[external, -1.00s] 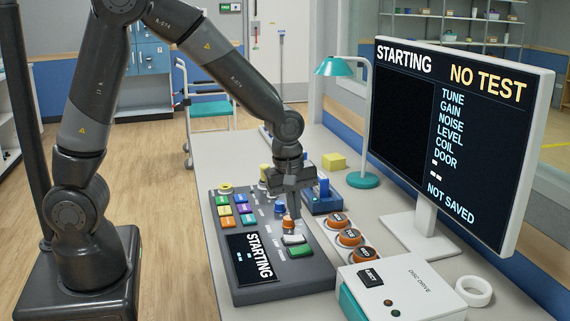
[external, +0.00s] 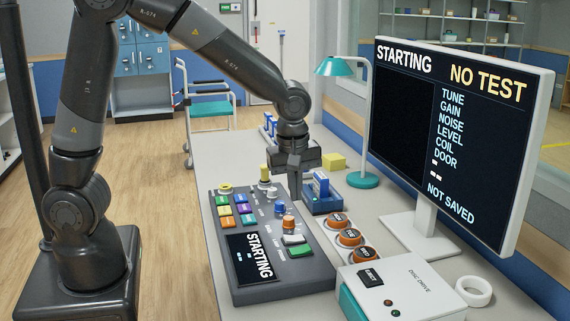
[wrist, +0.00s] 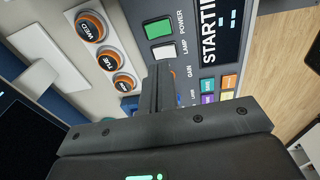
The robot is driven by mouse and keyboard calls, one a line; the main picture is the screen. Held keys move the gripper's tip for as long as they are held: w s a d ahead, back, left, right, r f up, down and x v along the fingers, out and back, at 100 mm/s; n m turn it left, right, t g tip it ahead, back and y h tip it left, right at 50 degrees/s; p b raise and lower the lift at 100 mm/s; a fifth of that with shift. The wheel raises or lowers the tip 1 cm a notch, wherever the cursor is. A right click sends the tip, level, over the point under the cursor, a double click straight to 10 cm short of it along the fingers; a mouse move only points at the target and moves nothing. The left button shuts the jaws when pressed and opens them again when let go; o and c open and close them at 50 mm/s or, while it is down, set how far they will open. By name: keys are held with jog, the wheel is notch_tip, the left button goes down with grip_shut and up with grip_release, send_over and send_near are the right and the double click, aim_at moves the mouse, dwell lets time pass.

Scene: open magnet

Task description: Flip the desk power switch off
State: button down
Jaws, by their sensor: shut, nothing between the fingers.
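The power switch is a green rocker-like key (external: 301,250) at the near right of the dark desk console (external: 290,277). In the wrist view, the green key (wrist: 158,28) sits beside the word POWER, with a white key (wrist: 163,51) marked LAMP next to it. I cannot tell the switch's position. The console's screen (external: 251,258) reads STARTING. My gripper (external: 295,195) is shut and empty, pointing down near the console's right edge, apart from and beyond the green key. In the wrist view, its fingers (wrist: 159,68) cover part of the console.
An orange knob (external: 289,222) and blue knob (external: 280,209) stand on the console near my gripper. A blue box (external: 322,204) is just to its right. Several orange buttons (external: 350,237) line the right side. A disc drive (external: 409,277) and monitor (external: 455,130) stand further right.

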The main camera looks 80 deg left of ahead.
jog(key=w+d+y, duration=0.1)
jog(key=d+y, duration=0.1)
jog(key=shift+w+d+y, duration=0.2)
jog(key=shift+w+y, duration=0.1)
jog(key=shift+w, duration=0.1)
send_near(304, 246)
jog(key=x, duration=0.5)
jog(key=shift+a+f, duration=0.1)
jog(key=shift+a, duration=0.15)
jog(key=shift+w+f, duration=0.1)
jog(key=shift+f, duration=0.55)
